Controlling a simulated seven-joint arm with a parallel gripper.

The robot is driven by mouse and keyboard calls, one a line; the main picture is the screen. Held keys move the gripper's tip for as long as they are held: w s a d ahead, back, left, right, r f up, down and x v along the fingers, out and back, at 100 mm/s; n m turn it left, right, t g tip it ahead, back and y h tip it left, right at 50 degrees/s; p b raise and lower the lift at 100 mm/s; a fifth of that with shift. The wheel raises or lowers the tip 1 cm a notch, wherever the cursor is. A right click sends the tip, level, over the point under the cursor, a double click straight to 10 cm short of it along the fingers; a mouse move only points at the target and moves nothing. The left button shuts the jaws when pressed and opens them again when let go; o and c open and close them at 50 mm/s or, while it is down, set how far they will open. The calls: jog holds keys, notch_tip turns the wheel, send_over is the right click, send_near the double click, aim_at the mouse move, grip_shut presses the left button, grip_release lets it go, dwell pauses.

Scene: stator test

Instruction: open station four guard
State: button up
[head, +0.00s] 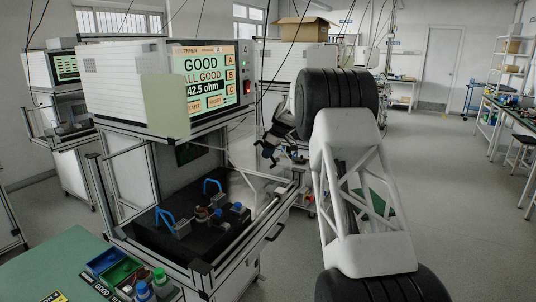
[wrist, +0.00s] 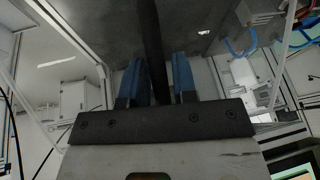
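In the head view, the near test station (head: 150,185) has a metal frame, clear side panels and a screen (head: 210,75) reading "GOOD" and "42.5 ohm". I cannot tell the clear guard apart from the other panels, nor whether it is raised. My gripper (head: 270,152) is at the right side of this station, above its work deck. In the wrist view, the two blue fingers of my gripper (wrist: 159,80) stand apart with a dark bar (wrist: 149,35) running between them. I cannot tell whether the fingers press on the bar.
Fixtures with blue handles (head: 165,217) stand on the station's black deck. A green table (head: 55,262) with blue and green bins is at front left. Another station (head: 65,115) stands behind at left. Open floor (head: 460,200) lies to the right of my arm.

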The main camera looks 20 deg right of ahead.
jog(key=v, duration=0.7)
jog(key=shift+r, duration=0.35)
jog(key=shift+s+d, duration=0.1)
jog(key=shift+d, duration=0.05)
dwell(0.3)
